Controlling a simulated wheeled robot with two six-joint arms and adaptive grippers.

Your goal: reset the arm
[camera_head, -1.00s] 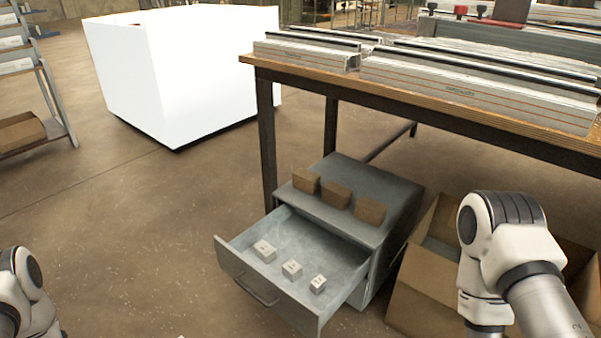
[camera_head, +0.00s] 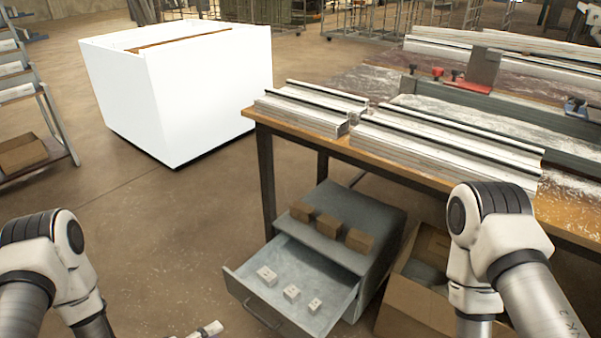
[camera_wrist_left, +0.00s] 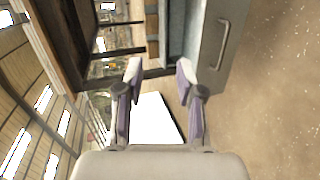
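My left arm comes in from the left in the head view, and a pale fingertip of its gripper shows at the bottom edge. In the left wrist view my left gripper (camera_wrist_left: 160,80) has its two fingers apart with nothing between them. My right arm stands at the right of the head view in front of a cardboard box; its gripper is out of frame. The grey drawer cabinet (camera_head: 383,213) has its drawer (camera_head: 306,270) pulled out. Three small white blocks (camera_head: 291,292) lie in the drawer. Three brown blocks (camera_head: 329,226) sit on top of the cabinet.
A wooden workbench (camera_head: 385,168) carries aluminium profiles (camera_head: 430,140) and a clamp with red knobs (camera_head: 456,75). An open cardboard box (camera_head: 408,310) stands right of the cabinet. A large white bin (camera_head: 185,95) stands behind.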

